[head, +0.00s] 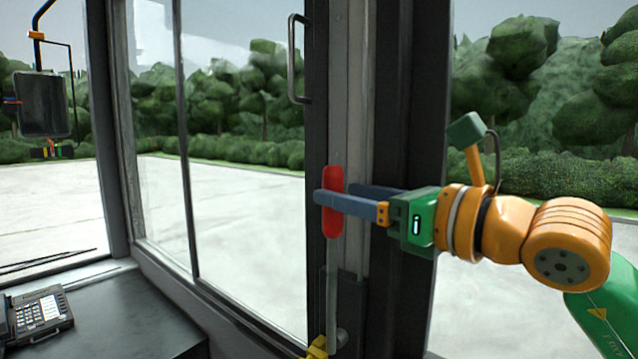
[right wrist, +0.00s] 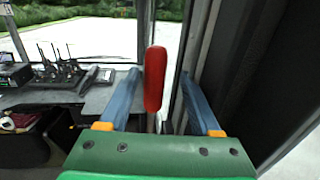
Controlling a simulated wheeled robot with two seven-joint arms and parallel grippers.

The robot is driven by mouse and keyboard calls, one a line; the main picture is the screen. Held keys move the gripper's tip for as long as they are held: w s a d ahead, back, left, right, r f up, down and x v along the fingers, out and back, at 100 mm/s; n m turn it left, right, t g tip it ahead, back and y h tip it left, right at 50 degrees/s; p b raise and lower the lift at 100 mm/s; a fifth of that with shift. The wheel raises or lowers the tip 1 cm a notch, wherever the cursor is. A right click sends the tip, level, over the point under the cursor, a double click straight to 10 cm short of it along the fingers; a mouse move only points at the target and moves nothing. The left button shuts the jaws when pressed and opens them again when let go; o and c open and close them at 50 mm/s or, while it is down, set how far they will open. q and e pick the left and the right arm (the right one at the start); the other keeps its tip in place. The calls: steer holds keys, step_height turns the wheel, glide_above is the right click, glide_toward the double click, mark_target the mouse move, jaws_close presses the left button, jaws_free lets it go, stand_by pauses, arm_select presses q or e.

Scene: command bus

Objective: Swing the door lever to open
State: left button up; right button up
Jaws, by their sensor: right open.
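The door lever has a red grip (head: 333,222) on a thin pale shaft (head: 331,290). It stands upright in front of the door post in the head view. My right gripper (head: 336,194) reaches in from the right with its blue fingers at the grip's height. One finger crosses in front of the grip and the other is behind it. In the right wrist view the red grip (right wrist: 154,80) stands between the two open fingers, with gaps on both sides. My left gripper is in neither view.
A dark grab handle (head: 297,60) is on the door frame above the lever. A grey dashboard (head: 130,310) with a phone-like console (head: 40,312) lies at the lower left. A yellow part (head: 318,347) is near the shaft's foot. Glass panes surround the post.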

steer(key=p+x, duration=0.3)
steer(key=x, duration=0.2)
steer(key=shift+w+a+r, duration=0.1)
steer(key=shift+a, duration=0.35)
jaws_close()
steer(key=shift+r, duration=0.15)
stand_by(0.8)
